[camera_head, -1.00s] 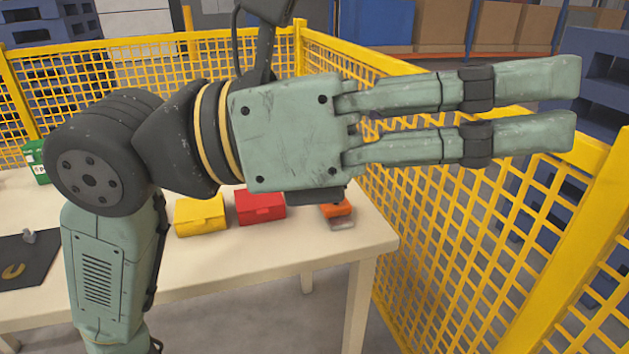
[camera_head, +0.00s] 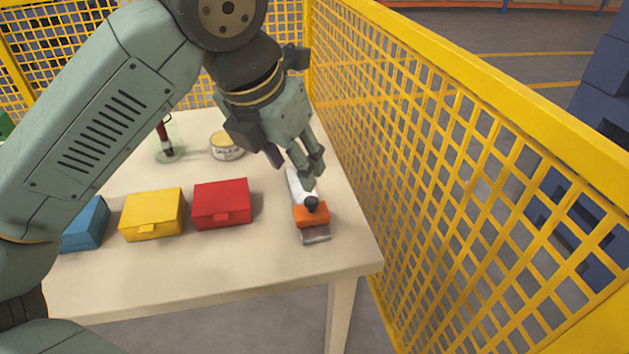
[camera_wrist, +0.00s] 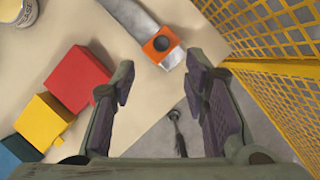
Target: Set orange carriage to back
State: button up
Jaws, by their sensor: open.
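The orange carriage (camera_head: 311,217) is a small block with a dark round knob on top. It sits near the front end of a pale grey rail (camera_head: 316,237) at the table's right side. The rail runs back from it, partly hidden by my gripper. In the wrist view the carriage (camera_wrist: 153,51) and rail (camera_wrist: 127,12) lie beyond the fingertips. My gripper (camera_head: 313,170) is over the rail, just behind the carriage in the head view. Its fingers are apart and empty in the wrist view (camera_wrist: 163,85), with the carriage between their lines.
A red box (camera_head: 222,205), a yellow box (camera_head: 152,215) and a blue box (camera_head: 86,226) stand left of the rail. A labelled tin (camera_head: 227,147) and a glass holder (camera_head: 168,150) are behind. Yellow mesh fencing (camera_head: 470,150) runs close along the table's right side.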

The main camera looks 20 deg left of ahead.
aim_at(311, 200)
jog(key=p+x, duration=0.1)
jog(key=x, duration=0.9)
jog(key=shift+s+d, duration=0.1)
jog(key=shift+c, duration=0.3)
grip_shut()
